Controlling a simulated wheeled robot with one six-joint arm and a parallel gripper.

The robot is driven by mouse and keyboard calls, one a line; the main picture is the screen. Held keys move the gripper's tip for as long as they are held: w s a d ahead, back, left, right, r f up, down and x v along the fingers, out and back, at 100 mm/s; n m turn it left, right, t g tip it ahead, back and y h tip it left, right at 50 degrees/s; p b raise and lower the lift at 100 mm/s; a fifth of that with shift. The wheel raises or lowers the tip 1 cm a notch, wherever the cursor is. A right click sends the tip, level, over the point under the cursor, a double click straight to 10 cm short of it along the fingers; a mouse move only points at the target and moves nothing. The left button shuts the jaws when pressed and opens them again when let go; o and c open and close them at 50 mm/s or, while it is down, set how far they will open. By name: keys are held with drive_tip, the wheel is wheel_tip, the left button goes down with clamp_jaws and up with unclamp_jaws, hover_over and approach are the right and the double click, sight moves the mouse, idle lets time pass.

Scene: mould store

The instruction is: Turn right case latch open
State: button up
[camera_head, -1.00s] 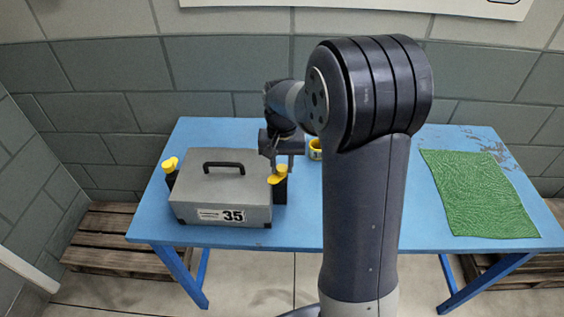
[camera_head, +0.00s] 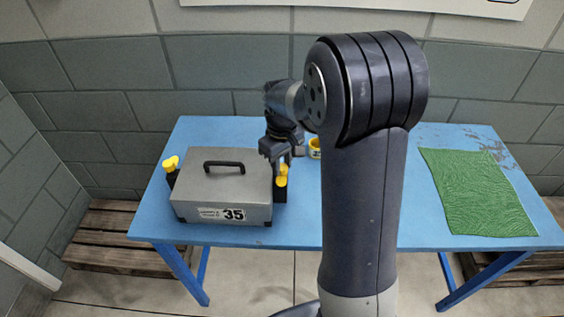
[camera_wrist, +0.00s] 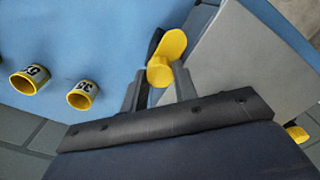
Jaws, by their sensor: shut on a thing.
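The grey case (camera_head: 222,183) with a black handle and a label reading 35 sits closed on the blue table. Its right latch (camera_head: 281,177) has a yellow knob on a black mount at the case's right side. My gripper (camera_head: 279,160) is above that latch, fingers pointing down. In the wrist view the yellow right latch (camera_wrist: 170,45) has its round end between the fingertips of my gripper (camera_wrist: 159,82), which is shut on it. The left latch (camera_head: 171,164), also yellow on black, stands at the case's left side.
Yellow numbered rings (camera_wrist: 29,80) stand on the blue table (camera_head: 300,225); one ring (camera_head: 314,148) shows behind my arm in the head view. A green mat (camera_head: 476,190) lies at the right. Wooden pallets (camera_head: 110,245) are on the floor.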

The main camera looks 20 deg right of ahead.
sight(282, 167)
idle(0.3)
drive_tip(key=o, duration=1)
drive_tip(key=shift+c, duration=0.2)
wheel_tip(282, 167, up, 11)
drive_tip(key=shift+f, duration=0.2)
wheel_tip(282, 167, down, 11)
drive_tip(key=shift+r, duration=0.2)
idle(0.4)
